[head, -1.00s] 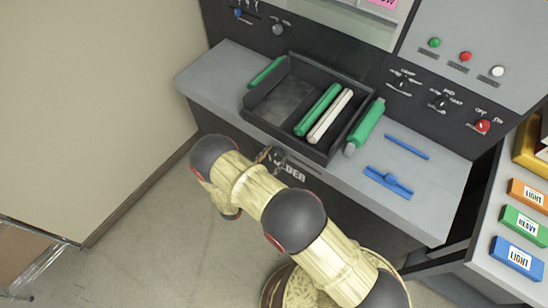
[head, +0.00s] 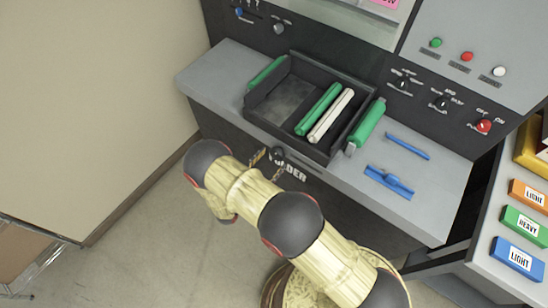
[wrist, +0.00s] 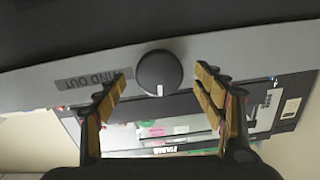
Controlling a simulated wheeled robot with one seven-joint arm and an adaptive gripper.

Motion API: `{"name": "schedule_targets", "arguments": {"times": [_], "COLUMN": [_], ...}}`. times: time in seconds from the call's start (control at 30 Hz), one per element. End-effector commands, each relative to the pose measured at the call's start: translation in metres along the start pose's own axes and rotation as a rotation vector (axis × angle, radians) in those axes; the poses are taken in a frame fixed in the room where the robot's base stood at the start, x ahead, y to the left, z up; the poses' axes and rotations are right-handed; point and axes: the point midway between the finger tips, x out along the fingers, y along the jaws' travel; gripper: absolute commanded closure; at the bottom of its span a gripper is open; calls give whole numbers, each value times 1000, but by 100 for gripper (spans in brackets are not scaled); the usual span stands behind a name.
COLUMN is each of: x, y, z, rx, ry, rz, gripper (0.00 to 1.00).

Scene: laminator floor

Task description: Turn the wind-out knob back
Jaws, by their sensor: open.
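The wind-out knob (wrist: 158,76) is a round dark knob with a short white pointer mark. It sits on a grey strip in the wrist view, and the mark points down in the picture. An upside-down "WIND OUT" label (wrist: 93,79) is left of it. My gripper (wrist: 160,88) is open, one finger on each side of the knob, with gaps between fingers and knob. In the head view my gripper (head: 269,165) shows only partly beyond my arm, by a dark round shape at the bench front.
The grey bench (head: 215,75) carries a black tray (head: 283,130) with green and white rollers, another green roller (head: 368,122) and blue tools (head: 390,182). Labelled blocks (head: 520,223) lie at the right. Beige wall stands left; open floor lies below it.

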Motion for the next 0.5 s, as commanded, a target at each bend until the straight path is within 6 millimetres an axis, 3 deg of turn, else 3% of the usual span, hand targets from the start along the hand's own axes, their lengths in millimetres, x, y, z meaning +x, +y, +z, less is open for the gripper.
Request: {"name": "schedule_targets", "arguments": {"times": [0.3, 0.5], "x": [-66, -91], "y": [-1, -1], "z": [1, 1], "rx": [0, 0], "ry": [-1, -1], "rz": [-5, -2], "gripper": [31, 31]}}
